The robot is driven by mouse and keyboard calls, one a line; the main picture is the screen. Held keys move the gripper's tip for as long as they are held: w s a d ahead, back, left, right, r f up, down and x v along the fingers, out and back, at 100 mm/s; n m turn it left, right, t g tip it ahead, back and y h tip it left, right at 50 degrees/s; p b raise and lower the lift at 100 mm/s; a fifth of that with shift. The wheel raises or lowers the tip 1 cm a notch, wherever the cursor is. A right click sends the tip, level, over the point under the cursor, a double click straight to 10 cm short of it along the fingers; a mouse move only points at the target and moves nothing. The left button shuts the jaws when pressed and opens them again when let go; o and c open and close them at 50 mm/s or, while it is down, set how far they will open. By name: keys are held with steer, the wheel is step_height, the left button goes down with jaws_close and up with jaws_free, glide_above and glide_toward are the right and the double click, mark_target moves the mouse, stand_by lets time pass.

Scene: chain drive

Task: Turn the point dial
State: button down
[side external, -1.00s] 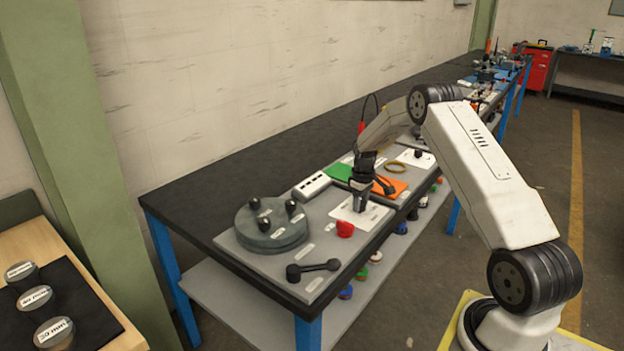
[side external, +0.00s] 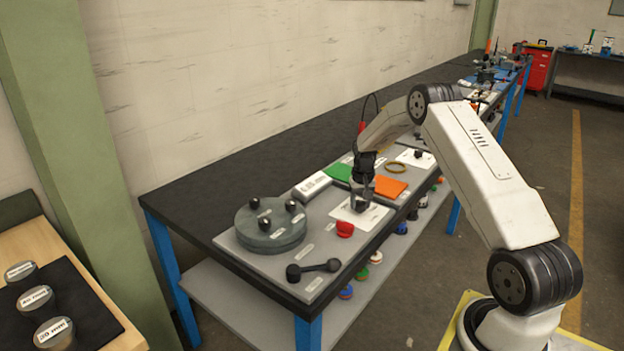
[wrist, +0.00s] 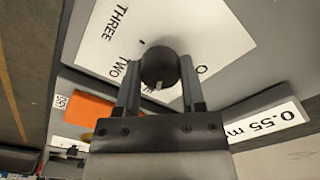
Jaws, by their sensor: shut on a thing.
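The point dial (wrist: 158,66) is a round dark knob with a light pointer mark on its rim. It sits on a white plate (wrist: 100,45) printed with THREE, TWO and a partly hidden word beginning with O. In the wrist view the mark faces the gripper's side of the knob. My gripper (wrist: 159,75) is shut on the dial, one finger on each side. In the side external view my gripper (side external: 361,196) points down over the white plate (side external: 375,215), and the dial is mostly hidden by the fingers.
A red knob (side external: 345,229) stands close in front of the plate. A round grey turntable with black knobs (side external: 270,226) is to the left, and a black crank handle (side external: 313,268) near the front edge. Orange (side external: 392,187) and green (side external: 338,172) pads lie behind.

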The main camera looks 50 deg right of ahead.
mark_target(360, 203)
stand_by(0.4)
steer(key=shift+c, duration=1)
jaws_free()
steer(key=shift+r, duration=0.1)
steer(key=shift+r, duration=3.85)
steer(key=shift+a, duration=0.15)
